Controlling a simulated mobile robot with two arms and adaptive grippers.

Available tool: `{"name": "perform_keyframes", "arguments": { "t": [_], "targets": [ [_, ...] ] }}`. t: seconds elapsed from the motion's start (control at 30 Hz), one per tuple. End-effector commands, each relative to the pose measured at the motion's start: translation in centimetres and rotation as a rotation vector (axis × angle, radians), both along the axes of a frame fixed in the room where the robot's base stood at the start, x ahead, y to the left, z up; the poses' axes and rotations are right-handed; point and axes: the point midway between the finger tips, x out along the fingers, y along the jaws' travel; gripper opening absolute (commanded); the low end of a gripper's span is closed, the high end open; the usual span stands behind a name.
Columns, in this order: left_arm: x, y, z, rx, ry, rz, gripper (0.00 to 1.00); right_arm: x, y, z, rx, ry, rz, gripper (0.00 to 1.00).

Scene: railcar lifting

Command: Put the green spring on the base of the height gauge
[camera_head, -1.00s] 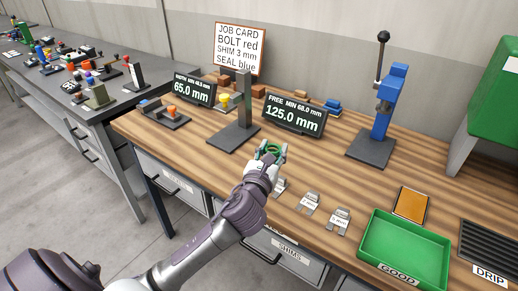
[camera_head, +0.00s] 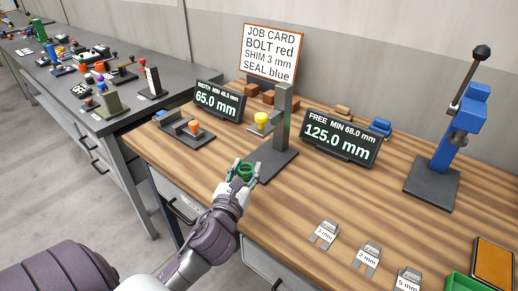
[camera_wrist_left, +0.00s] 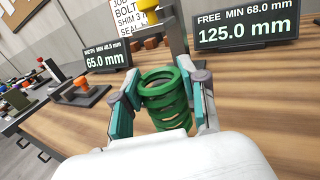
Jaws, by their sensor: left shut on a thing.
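The green spring (camera_head: 245,171) is held upright between the fingers of my left gripper (camera_head: 244,176). In the left wrist view the green spring (camera_wrist_left: 165,97) stands between the two teal finger pads of my left gripper (camera_wrist_left: 163,100). The height gauge (camera_head: 281,120) has a dark flat base (camera_head: 273,163), a grey column and a yellow knob. In the head view the spring overlaps the front left edge of this base; I cannot tell if they touch. My right gripper is not in view.
A "FREE 125.0 mm" display (camera_head: 340,138) stands right of the gauge, and a "WIDTH 65.0 mm" display (camera_head: 220,100) to its left. A width gauge with an orange knob (camera_head: 194,126) is at left. Labelled shims (camera_head: 324,233) lie in front. A blue press (camera_head: 460,135) stands at right.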

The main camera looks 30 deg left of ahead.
Motion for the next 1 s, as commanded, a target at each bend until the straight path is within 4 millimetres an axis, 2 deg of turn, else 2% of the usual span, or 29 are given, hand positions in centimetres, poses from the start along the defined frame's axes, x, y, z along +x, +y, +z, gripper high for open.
{"name": "perform_keyframes", "arguments": {
  "t": [0.03,0.17,0.4,0.5,0.67,0.83,1.0],
  "targets": [
    [1.5,0.5,0.5,0.002,-0.005,0.002,0.0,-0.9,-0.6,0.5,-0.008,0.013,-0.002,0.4],
    [4.9,1.6,0.5,0.001,-0.005,0.002,0.0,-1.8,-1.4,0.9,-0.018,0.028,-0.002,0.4],
    [10.6,3.5,0.4,-0.001,-0.003,0.002,0.0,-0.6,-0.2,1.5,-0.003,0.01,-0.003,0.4],
    [12.1,3.9,0.2,-0.001,-0.001,0.001,0.0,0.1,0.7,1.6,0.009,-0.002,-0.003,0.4],
    [13.0,4.2,-0.1,-0.002,-0.001,0.0,0.0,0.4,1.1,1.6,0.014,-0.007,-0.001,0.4],
    [13.0,4.2,-2.6,-0.006,0.001,0.002,0.0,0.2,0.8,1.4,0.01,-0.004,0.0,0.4],
    [13.0,4.2,-3.4,-0.001,-0.001,0.0,0.0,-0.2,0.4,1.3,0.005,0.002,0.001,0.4]
  ]
}}
